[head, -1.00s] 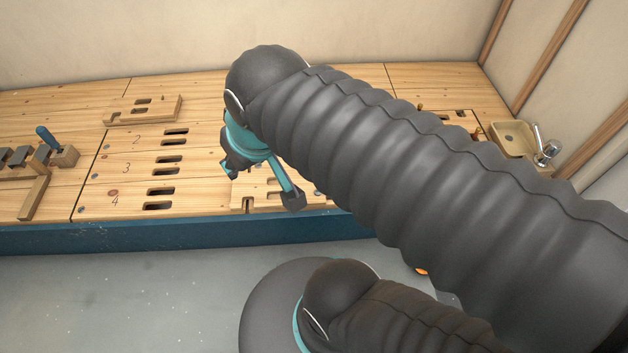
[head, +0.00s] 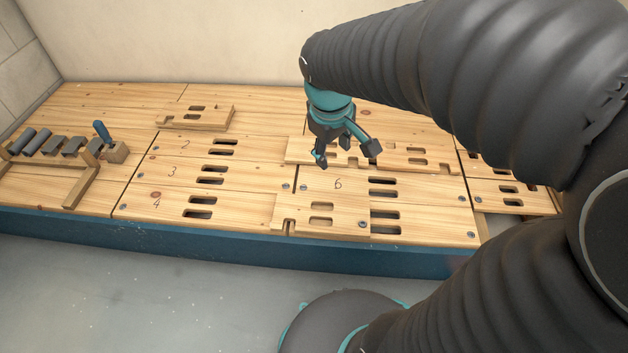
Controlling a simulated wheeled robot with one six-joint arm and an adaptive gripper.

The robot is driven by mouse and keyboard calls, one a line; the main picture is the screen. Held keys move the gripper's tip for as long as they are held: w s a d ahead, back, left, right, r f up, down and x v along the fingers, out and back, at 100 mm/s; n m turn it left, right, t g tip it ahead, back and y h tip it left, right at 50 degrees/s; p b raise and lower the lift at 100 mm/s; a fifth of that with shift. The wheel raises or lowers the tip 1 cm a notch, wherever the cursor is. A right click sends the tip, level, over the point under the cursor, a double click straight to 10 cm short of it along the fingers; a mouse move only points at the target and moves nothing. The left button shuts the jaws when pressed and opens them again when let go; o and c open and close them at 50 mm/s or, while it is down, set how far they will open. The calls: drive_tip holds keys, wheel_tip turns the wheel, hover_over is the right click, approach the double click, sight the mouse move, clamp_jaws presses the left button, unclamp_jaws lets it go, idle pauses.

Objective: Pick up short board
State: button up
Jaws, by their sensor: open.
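One short board (head: 348,214), pale wood with a notch and two slots, lies flat at the bench's front edge, below the number 6. Another short board (head: 182,119), also notched and slotted, lies further back on the left. My gripper (head: 347,155) is open and empty, fingers spread and pointing down. In the picture it is above and a little right of the front short board, over a longer notched board (head: 296,152). Its height above that board is hard to tell. My gripper hides part of the longer board.
The wooden bench (head: 140,207) has numbered, slotted panels and a blue front edge. A panel (head: 507,195) sits at right, by an opening partly behind my arm.

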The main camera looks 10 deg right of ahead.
drive_tip(key=w+a+f+n+g+h+b, duration=0.15)
drive_tip(key=w+f+n, duration=0.25)
drive_tip(key=w+f, duration=0.45)
drive_tip(key=n+g+h+b, duration=0.1)
drive_tip(key=n+g, duration=0.1)
drive_tip(key=n, duration=0.3)
approach(322, 213)
drive_tip(key=x, duration=0.1)
drive_tip(key=b+x, duration=0.1)
drive_tip(key=shift+a+f+h, duration=0.1)
drive_tip(key=shift+f+h, duration=0.15)
drive_tip(key=shift+f, duration=0.25)
drive_tip(key=shift+b+x, duration=0.75)
drive_tip(key=shift+x, duration=2.25)
drive_tip(key=shift+s, duration=0.1)
clamp_jaws()
